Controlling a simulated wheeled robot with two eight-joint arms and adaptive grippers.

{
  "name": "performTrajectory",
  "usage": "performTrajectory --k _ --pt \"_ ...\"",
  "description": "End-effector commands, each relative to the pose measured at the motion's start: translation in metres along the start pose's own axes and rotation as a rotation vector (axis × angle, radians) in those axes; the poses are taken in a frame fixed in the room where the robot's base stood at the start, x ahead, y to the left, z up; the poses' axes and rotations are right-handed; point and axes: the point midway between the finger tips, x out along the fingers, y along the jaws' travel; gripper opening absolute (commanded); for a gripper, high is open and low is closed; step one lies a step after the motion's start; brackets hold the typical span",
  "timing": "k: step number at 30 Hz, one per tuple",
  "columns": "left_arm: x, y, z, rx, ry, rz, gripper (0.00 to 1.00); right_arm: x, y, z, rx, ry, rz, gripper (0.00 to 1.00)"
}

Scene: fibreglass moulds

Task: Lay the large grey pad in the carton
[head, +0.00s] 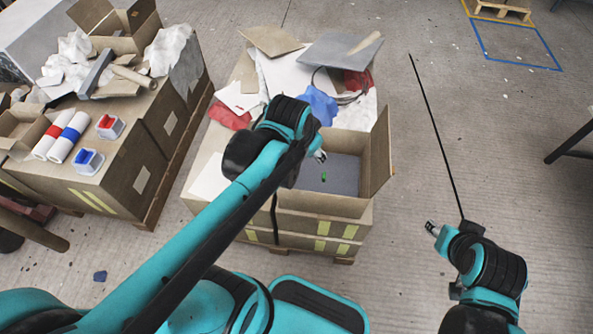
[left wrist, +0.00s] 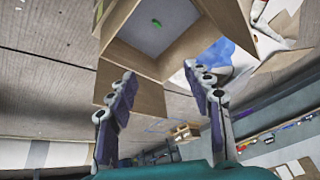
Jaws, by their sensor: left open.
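The open carton (head: 378,160) stands at the front of the middle pallet stack, its flap raised on the right. A flat grey surface, apparently the large grey pad (head: 345,178), covers the carton's floor. A small green thing (head: 323,177) lies on it. The left wrist view also shows the carton (left wrist: 185,45), the grey surface (left wrist: 165,28) and the green thing (left wrist: 157,22). My left gripper (head: 319,156) is over the carton's left part, open and empty; its spread fingers show in the wrist view (left wrist: 160,75). My right gripper (head: 432,228) is over bare floor; its jaws are too small to judge.
Behind the carton lie a grey board (head: 335,50), a blue cloth (head: 318,104), red cloths (head: 228,112) and white sheets. The left stack holds rolls (head: 68,137), small red and blue trays and another carton (head: 118,28). The floor on the right is mostly clear.

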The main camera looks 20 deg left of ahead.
Motion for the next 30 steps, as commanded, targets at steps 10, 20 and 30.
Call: performTrajectory --k 10,20,30 --pt "-0.031 0.021 0.062 -0.302 0.144 -0.027 0.51 0.0 0.0 0.0 0.0 0.0 0.0 0.4" --pt "-0.032 0.023 0.067 -0.333 0.158 -0.027 0.51 0.0 0.0 0.0 0.0 0.0 0.0 0.4" --pt "-0.032 0.023 0.067 -0.331 0.157 -0.027 0.51 0.0 0.0 0.0 0.0 0.0 0.0 0.4"
